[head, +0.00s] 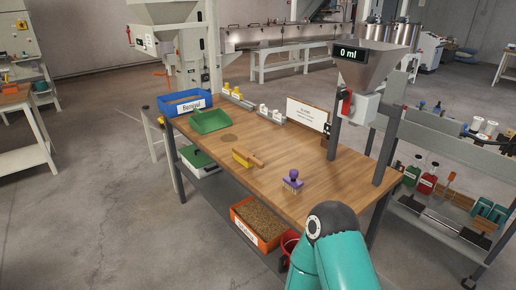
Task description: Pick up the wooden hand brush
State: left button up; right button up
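A wooden hand brush (256,159) lies on the wooden workbench (210,152), near the middle of its top. It has a tan wooden handle pointing right and a yellowish head at the left. Nothing is touching it. Neither of my grippers is in view. Only a teal link of one of my arms shows at the bottom, right of centre.
A purple-handled tool (293,180) stands right of the brush, near the front edge. A hopper with a "0 ml" display (374,67) rises at the right.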

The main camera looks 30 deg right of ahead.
aim_at(247, 159)
jog(key=z, duration=0.2)
jog(key=i, duration=1.35)
jog(key=z, duration=0.25)
jog(key=i, duration=0.15)
jog(key=u, duration=0.15)
jog(key=k, duration=0.8)
jog(key=z, duration=0.2)
jog(key=i, duration=0.85)
jog(key=u, duration=0.1)
